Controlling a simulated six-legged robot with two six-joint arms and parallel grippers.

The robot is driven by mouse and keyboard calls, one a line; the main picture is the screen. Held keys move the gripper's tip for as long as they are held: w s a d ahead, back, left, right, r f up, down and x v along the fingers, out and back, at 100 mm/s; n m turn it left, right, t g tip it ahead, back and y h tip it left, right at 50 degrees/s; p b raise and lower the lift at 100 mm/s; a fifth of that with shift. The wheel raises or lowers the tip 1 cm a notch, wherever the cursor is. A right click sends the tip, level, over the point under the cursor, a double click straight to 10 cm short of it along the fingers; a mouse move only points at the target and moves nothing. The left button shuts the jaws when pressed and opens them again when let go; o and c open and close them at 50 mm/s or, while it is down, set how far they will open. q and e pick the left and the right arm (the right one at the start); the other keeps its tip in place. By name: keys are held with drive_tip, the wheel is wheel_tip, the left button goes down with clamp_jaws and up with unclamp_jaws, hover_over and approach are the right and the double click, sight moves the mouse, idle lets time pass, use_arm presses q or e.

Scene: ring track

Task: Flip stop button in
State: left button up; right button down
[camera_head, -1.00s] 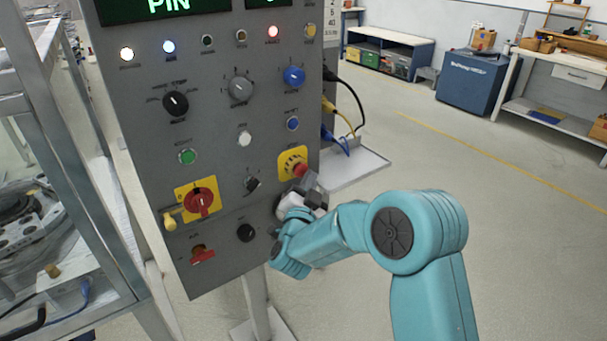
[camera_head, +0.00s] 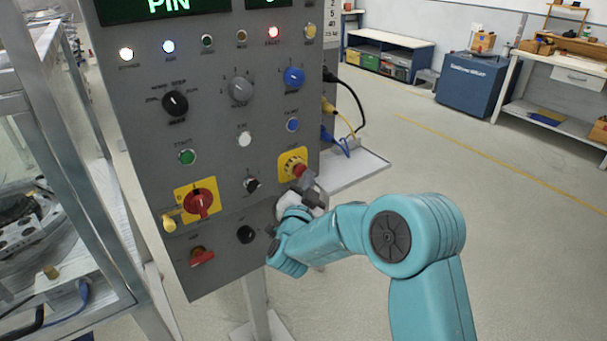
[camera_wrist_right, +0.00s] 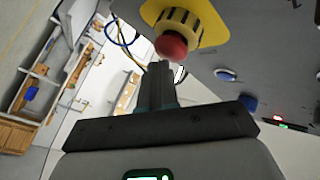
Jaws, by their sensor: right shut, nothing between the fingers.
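The stop button (camera_head: 300,171) is a red knob on a yellow collar and yellow plate, at the lower right of the grey control panel (camera_head: 215,130). In the right wrist view the red knob (camera_wrist_right: 171,45) sticks out from its collar, near the top centre. My right gripper (camera_head: 306,184) is shut and empty, just below and right of the knob. In the wrist view its fingers (camera_wrist_right: 158,80) point up close under the knob; I cannot tell whether they touch it. My left gripper is not in view.
A red rotary switch (camera_head: 200,203) on a yellow plate, a black knob (camera_head: 245,234) and a red handle (camera_head: 202,256) share the panel's lower part. A small shelf (camera_head: 355,168) with cables stands at its right. A metal frame (camera_head: 75,150) is at left. Floor at right is clear.

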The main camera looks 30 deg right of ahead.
drive_tip(key=shift+w, duration=0.2)
idle(0.5)
drive_tip(key=shift+s+b, duration=0.6)
drive_tip(key=shift+s, duration=0.3)
drive_tip(key=shift+s, duration=0.1)
drive_tip(key=s+b, duration=0.1)
drive_tip(key=s, duration=0.1)
drive_tip(key=s+b, duration=0.1)
drive_tip(key=s, duration=0.1)
drive_tip(key=shift+s+d, duration=0.2)
drive_tip(key=shift+s, duration=0.2)
